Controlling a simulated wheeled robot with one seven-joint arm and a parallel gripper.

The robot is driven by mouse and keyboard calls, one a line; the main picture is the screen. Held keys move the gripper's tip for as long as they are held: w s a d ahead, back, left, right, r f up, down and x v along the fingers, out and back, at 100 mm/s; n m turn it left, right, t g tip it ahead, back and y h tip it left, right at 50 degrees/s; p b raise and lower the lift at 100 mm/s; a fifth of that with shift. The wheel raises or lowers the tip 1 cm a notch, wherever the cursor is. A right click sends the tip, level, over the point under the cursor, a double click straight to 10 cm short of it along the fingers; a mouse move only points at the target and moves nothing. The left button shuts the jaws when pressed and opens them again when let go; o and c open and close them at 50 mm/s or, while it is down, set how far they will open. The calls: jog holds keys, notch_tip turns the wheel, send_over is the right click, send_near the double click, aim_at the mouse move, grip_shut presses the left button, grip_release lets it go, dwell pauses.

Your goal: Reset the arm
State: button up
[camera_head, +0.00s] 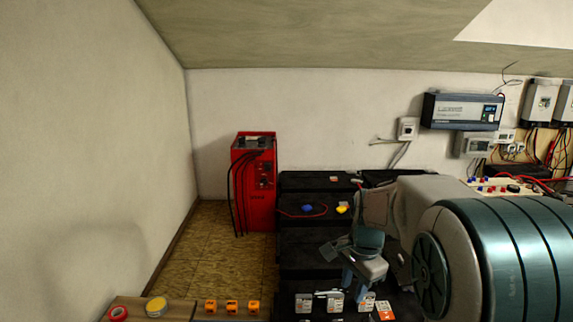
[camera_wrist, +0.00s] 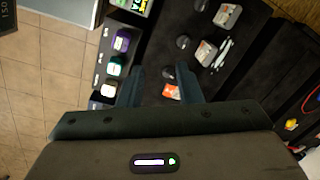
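My gripper (camera_head: 340,266) hangs over the black shelving in the head view, with my arm reaching in from the right. In the wrist view the two fingers of my gripper (camera_wrist: 159,76) stand well apart with no object held between them. An orange-and-white item (camera_wrist: 172,91) shows between the fingers, on the dark surface beyond them. An orange-and-white item (camera_head: 384,310) also shows in the head view at the bottom. My arm hides part of the shelving.
Grey-and-white boxes (camera_head: 304,302) sit on the black shelving (camera_head: 303,245). A red charger cabinet (camera_head: 262,182) stands at its left. A wooden bench (camera_head: 178,308) holds tape rolls and orange blocks. The floor (camera_head: 205,245) at left looks clear. Wall units (camera_head: 461,111) hang behind.

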jog(key=s+r+n+t+p, duration=0.2)
jog(key=s+r+n, duration=0.2)
jog(key=s+n, duration=0.8)
jog(key=s, duration=0.7)
jog(key=shift+s+a+r+h+p, duration=0.2)
jog(key=shift+a+h+p, duration=0.1)
jog(key=shift+p, duration=0.05)
jog(key=shift+d, duration=0.1)
